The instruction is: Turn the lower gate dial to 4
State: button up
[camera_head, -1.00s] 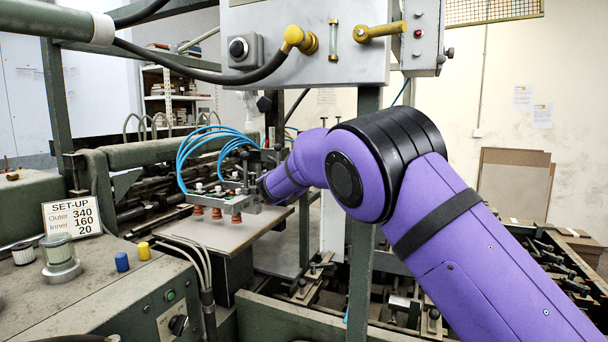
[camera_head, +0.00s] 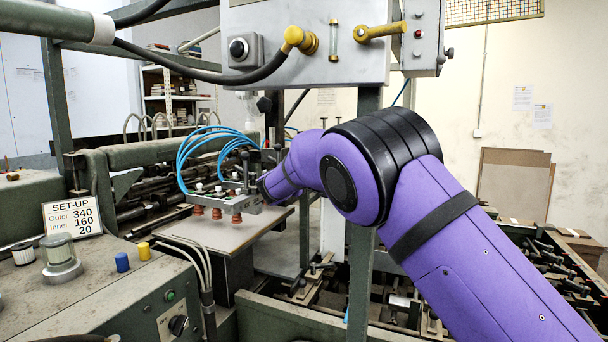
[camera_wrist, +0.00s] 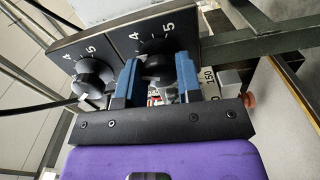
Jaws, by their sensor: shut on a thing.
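In the wrist view two black dials sit side by side on a dark panel (camera_wrist: 112,40) marked with white figures 4 and 5. My gripper (camera_wrist: 157,68) has its blue fingers on either side of the right-hand dial (camera_wrist: 157,46) and is shut on its knob. The left-hand dial (camera_wrist: 92,76) stands free beside the fingers. I cannot tell from the picture which is the lower gate dial, nor which figure the held knob points to. In the head view the dials and my fingertips are hidden behind the suction-cup frame and my wrist.
A suction-cup frame (camera_head: 222,200) with blue hoses hangs over a grey board (camera_head: 225,229) close to my wrist. A green upright post (camera_head: 363,270) stands by my forearm. A set-up card (camera_head: 72,216) reads Outer 340, Inner 160, 20. Rails lie close around the dials.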

jog(key=shift+f+m, duration=0.1)
jog(key=shift+m, duration=3.7)
jog(key=o, duration=0.9)
jog(key=shift+o, duration=0.2)
jog(key=v, duration=1)
jog(key=shift+s, duration=0.4)
jog(key=shift+s+a, duration=0.1)
jog(key=shift+a, duration=0.1)
